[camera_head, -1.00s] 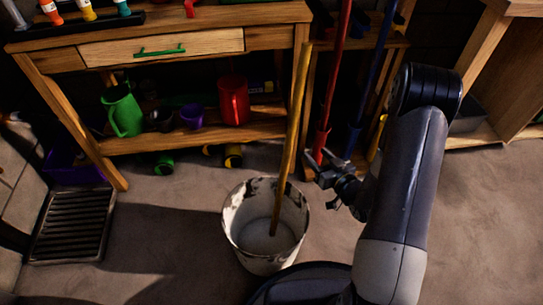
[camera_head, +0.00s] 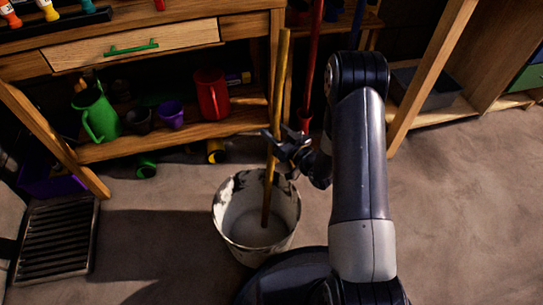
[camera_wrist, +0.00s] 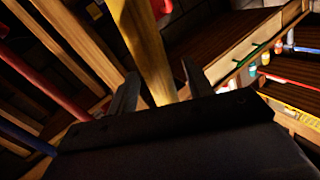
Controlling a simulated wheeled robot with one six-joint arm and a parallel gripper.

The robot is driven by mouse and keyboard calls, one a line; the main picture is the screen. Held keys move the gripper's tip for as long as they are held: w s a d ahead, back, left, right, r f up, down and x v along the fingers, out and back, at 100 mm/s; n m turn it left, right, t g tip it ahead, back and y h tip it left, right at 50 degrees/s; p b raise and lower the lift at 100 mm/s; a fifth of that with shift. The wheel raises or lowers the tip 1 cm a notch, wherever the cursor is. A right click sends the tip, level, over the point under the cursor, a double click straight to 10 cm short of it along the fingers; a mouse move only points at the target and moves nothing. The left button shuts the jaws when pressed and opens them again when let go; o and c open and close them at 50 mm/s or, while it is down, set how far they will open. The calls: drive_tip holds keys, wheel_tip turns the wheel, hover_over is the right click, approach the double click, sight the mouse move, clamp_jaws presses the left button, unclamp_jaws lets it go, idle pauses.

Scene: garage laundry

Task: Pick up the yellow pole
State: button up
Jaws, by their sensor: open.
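The yellow pole (camera_head: 279,100) stands slightly tilted in a white, dark-stained bucket (camera_head: 228,237), with its upper end leaning toward the workbench. My gripper (camera_head: 275,146) is at the pole's middle, above the bucket's rim. In the wrist view the pole (camera_wrist: 146,50) rises between the two dark fingers of my gripper (camera_wrist: 150,95), which are apart. The gripper is open around the pole; I cannot tell whether a finger touches it.
A wooden workbench (camera_head: 180,128) stands behind, with a green jug (camera_head: 97,113), purple cup (camera_head: 171,114) and red jug (camera_head: 211,95) on its shelf. A red pole (camera_head: 311,60) is behind the gripper. A dark grate (camera_head: 56,240) lies left. Floor at right is clear.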

drive_tip(key=shift+x, duration=1)
clamp_jaws()
